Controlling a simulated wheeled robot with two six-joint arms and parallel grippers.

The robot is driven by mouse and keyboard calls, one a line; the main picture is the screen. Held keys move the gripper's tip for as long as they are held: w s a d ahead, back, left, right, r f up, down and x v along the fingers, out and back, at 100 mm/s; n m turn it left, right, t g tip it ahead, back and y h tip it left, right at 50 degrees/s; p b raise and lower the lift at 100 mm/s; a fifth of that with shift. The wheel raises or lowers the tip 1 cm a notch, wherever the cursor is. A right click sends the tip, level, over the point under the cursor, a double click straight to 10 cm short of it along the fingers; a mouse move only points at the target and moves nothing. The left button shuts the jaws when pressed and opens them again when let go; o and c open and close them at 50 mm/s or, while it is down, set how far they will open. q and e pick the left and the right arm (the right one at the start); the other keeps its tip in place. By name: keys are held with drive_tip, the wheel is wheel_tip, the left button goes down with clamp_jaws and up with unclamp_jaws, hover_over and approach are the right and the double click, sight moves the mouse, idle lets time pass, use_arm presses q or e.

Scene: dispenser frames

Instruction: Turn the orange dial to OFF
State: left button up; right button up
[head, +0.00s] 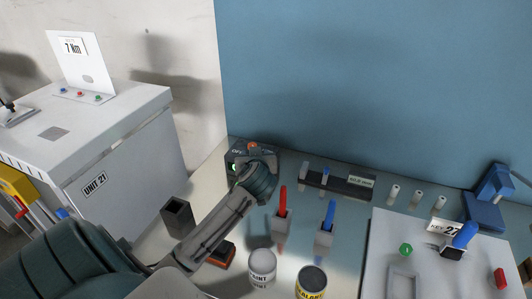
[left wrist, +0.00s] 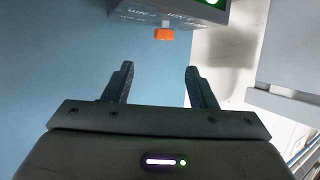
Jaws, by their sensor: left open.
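The orange dial (head: 253,146) is on a dark box (head: 236,157) with an OFF label, near the blue wall. In the left wrist view the dial (left wrist: 164,34) sticks out from the grey box's face (left wrist: 185,12), just beyond and roughly between my fingertips. My left gripper (head: 256,160) is at the box and hides part of it in the head view. In the left wrist view the gripper (left wrist: 159,67) is open and empty, with a gap between its fingers and the dial. The dial's pointing direction is too small to tell. My right gripper is not in view.
Red-handled (head: 283,199) and blue-handled (head: 328,215) tools stand in holders right of my left arm. Two cans (head: 262,265) (head: 311,281) are in front. A dark open container (head: 178,217) stands left of the arm. A white panel (head: 385,235) lies right.

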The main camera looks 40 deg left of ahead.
sight(252, 145)
use_arm(q)
drive_tip(key=p+x, duration=0.1)
drive_tip(key=x, duration=0.3)
drive_tip(key=p+x, duration=0.2)
drive_tip(key=x, duration=0.3)
drive_tip(key=shift+s+a+f, duration=0.1)
drive_tip(key=shift+a+f, duration=0.05)
drive_tip(key=shift+a, duration=0.2)
drive_tip(key=shift+x, duration=0.8)
drive_tip(key=shift+s+f, duration=0.1)
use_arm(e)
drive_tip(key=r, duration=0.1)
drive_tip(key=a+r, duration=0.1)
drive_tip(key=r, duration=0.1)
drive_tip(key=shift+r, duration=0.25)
use_arm(q)
drive_tip(key=c, duration=1)
drive_tip(key=shift+p, duration=0.35)
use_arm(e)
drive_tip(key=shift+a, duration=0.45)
